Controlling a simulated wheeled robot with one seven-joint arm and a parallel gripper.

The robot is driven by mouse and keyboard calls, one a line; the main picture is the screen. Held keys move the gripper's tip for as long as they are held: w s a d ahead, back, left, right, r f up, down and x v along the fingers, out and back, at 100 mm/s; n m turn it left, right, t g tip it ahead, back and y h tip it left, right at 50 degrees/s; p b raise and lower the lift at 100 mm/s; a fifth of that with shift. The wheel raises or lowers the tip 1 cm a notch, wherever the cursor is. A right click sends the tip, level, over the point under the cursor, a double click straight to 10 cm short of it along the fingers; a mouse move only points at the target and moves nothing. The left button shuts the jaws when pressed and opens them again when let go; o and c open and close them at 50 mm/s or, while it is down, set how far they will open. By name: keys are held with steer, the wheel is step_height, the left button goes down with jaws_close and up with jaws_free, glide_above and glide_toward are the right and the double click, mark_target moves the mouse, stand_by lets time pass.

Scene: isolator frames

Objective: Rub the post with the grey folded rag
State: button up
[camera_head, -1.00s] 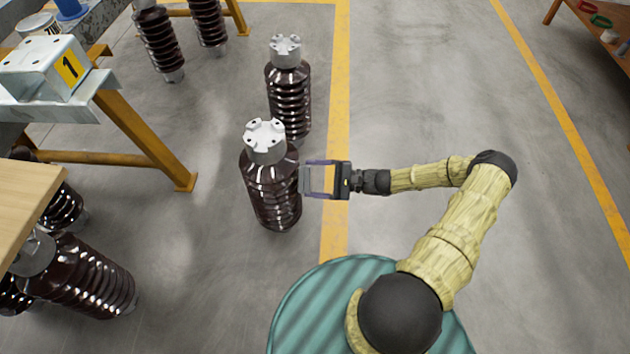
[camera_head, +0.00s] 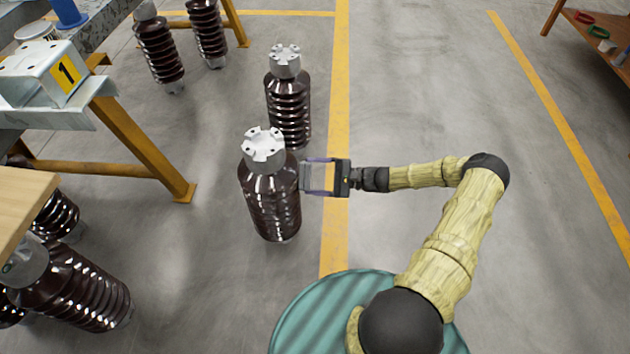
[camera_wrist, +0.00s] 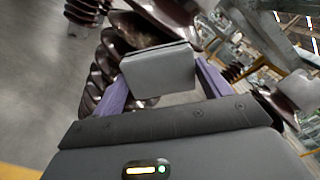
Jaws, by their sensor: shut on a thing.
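The post is a dark brown ribbed insulator (camera_head: 272,205) with a pale grey metal cap, standing upright on the floor left of my gripper in the head view. My gripper (camera_head: 305,176) is shut on the grey folded rag (camera_wrist: 158,70), which sits between its purple fingers in the wrist view. In the head view the rag (camera_head: 318,178) is at the post's right side, close to its upper body. The wrist view shows brown sheds right behind the rag; whether it touches them I cannot tell.
A second brown insulator (camera_head: 288,105) stands just behind the post. A metal bench (camera_head: 40,115) with a yellow leg is at left, with insulators lying below a wooden top (camera_head: 22,205). Open floor lies right of the yellow line (camera_head: 337,235).

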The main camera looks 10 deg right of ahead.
steer(key=shift+w+d+b, duration=0.2)
steer(key=shift+w, duration=0.35)
steer(key=shift+w+d+b, duration=0.15)
steer(key=shift+w+b, duration=0.05)
steer(key=shift+w, duration=0.3)
steer(key=shift+d, duration=0.1)
steer(key=shift+v, duration=2.95)
steer(key=shift+s, duration=0.1)
steer(key=v, duration=0.3)
